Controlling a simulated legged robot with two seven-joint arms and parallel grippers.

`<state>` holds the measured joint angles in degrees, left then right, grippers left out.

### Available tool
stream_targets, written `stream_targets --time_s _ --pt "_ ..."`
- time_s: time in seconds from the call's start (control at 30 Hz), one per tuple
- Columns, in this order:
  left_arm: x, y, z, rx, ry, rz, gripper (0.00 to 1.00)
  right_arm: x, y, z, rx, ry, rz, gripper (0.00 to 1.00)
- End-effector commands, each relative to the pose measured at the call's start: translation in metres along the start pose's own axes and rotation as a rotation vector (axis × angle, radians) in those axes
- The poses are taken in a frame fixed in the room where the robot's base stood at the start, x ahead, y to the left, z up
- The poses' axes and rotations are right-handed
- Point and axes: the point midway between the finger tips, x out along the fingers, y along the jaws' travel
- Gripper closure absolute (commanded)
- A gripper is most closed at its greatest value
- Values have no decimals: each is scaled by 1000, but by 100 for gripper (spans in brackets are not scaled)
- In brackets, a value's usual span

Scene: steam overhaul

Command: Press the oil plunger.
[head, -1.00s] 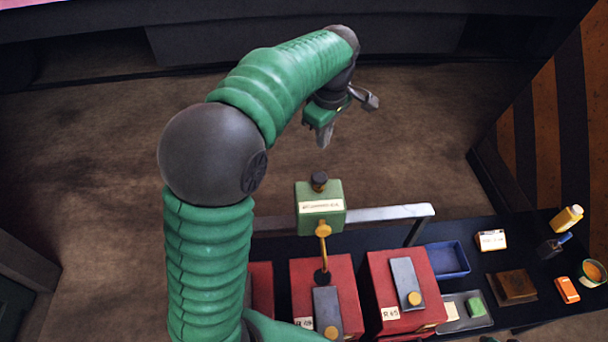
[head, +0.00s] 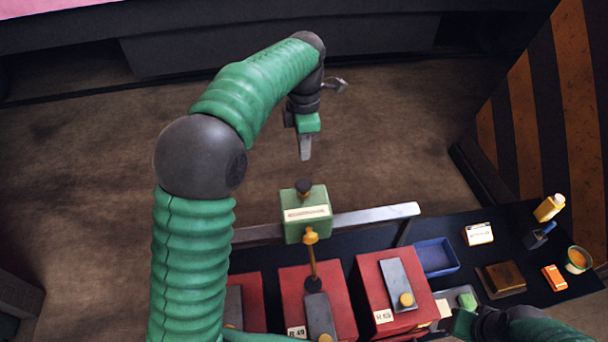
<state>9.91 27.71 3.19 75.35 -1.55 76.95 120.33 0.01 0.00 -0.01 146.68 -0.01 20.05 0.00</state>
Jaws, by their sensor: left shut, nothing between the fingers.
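The oil plunger looks to be the dark knob (head: 303,186) on top of the green labelled box (head: 307,226), which is fixed to a grey rail. A brass fitting and thin rod run down from the box to a red block. My left gripper (head: 305,155) points down with its fingers shut and empty. In the picture its tips are just above the knob, with a visible gap. My right arm (head: 500,325) enters at the lower right; its fingers cannot be made out clearly.
Red blocks (head: 370,277) with grey plates stand below the rail (head: 375,216). On the dark bench are a blue tray (head: 436,257), a brown box (head: 503,279), an orange item (head: 554,277), a yellow bottle (head: 549,207) and a cup (head: 578,260). Brown floor lies beyond.

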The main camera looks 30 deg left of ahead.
Motion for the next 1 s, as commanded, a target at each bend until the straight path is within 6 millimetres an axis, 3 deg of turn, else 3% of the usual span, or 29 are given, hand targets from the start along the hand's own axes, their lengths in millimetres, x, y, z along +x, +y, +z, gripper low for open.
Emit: stream_targets --time_s 0.3,0.5,1.0 --pt "67 -1 -1 0 2 -4 100 -14 0 -3 0 0 0 44" --pt "95 -1 -1 0 1 -2 100 -21 0 -5 0 0 0 44" --pt "111 -1 0 0 1 0 100 -16 0 -4 0 0 0 44"
